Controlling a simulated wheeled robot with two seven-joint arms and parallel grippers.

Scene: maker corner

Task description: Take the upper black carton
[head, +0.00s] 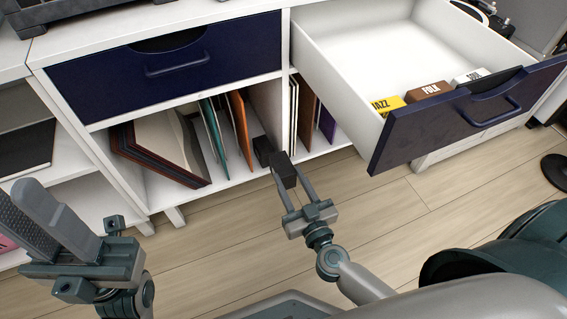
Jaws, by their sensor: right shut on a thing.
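A small black carton (284,169) is between the fingertips of my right gripper (284,184), which is shut on it. The carton is in front of the open lower compartment of the white cabinet. A second black carton (262,150) shows just behind and to the left of it, at the compartment's divider. I cannot tell whether the two touch. My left gripper (38,205) is at the lower left, away from both cartons. Its two fingers overlap in the view, so its opening is unclear.
An open dark blue drawer (390,155) with a yellow, a brown and a white divider juts out at the right. A closed blue drawer (170,70) is above the compartment of leaning record sleeves (240,125). The wooden floor (375,205) in front is clear.

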